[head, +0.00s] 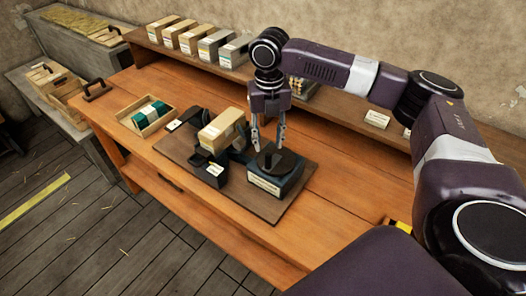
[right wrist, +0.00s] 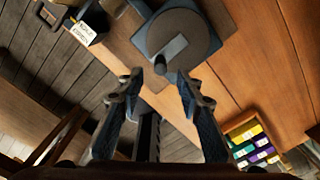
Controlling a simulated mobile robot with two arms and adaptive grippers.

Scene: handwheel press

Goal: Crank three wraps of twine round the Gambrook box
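A beige box (head: 222,130) sits in the dark holder of the press on the brown baseboard (head: 185,152); I cannot read its label, so I cannot tell that it is the Gambrook box. To its right is a blue-grey labelled housing (head: 268,186) with a dark round handwheel on top (head: 282,162). The handwheel also shows in the right wrist view (right wrist: 195,27), with a short upright knob (right wrist: 160,64) near its rim. My right gripper (head: 268,148) is open above the handwheel, fingers pointing down; they show apart in the wrist view (right wrist: 160,82). My left gripper is out of view. I cannot make out any twine.
A wooden tray (head: 167,123) with green and white items stands left of the press. Several labelled boxes (head: 207,47) line the back shelf. A tray of coloured items (right wrist: 229,127) shows in the wrist view. The bench front right of the tray is mostly clear.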

